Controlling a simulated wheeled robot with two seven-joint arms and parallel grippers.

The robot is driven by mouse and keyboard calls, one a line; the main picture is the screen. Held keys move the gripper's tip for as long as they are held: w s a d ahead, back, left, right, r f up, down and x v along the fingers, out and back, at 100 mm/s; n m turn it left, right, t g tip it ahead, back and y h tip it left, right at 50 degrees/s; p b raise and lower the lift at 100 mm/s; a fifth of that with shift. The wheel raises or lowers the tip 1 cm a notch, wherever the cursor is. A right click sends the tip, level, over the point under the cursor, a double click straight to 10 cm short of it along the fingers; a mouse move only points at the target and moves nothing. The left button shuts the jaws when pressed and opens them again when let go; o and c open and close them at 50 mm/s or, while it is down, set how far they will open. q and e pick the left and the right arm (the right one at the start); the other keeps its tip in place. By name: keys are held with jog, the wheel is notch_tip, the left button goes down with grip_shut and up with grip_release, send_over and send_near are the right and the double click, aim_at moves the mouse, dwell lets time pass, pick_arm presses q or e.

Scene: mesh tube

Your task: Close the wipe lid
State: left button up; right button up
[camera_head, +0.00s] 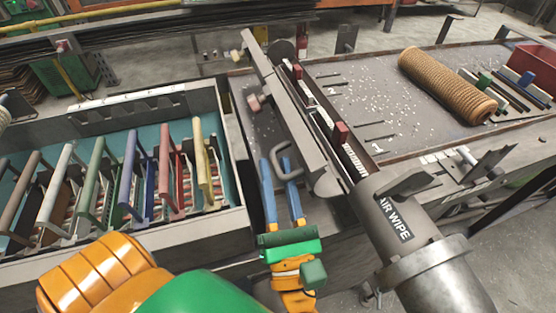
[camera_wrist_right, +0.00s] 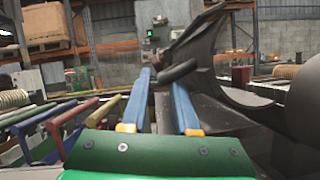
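The air wipe (camera_head: 387,205) is a grey cylinder labelled "AIR WIPE" at the lower right of the head view. A long grey lid (camera_head: 297,125) stands raised beside a channel, with a looped handle (camera_head: 285,161) on its left side. In the right wrist view the dark handle (camera_wrist_right: 178,72) is at the fingertips, and a curved dark shell (camera_wrist_right: 240,85) rises at right. My right gripper (camera_head: 278,164) has two blue fingers, spread apart, with their tips at the handle. I cannot tell whether they touch it. My left gripper is out of view.
A rack of coloured U-shaped handles (camera_head: 130,180) fills a box on the left. A brown mesh tube (camera_head: 447,84) lies on the bench (camera_head: 370,75) at right, near small bars and a red bin (camera_head: 533,66).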

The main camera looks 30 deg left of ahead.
jog(key=shift+w+a, duration=0.15)
jog(key=shift+w, duration=0.35)
jog(key=shift+s, duration=0.1)
grip_shut()
dwell(0.9)
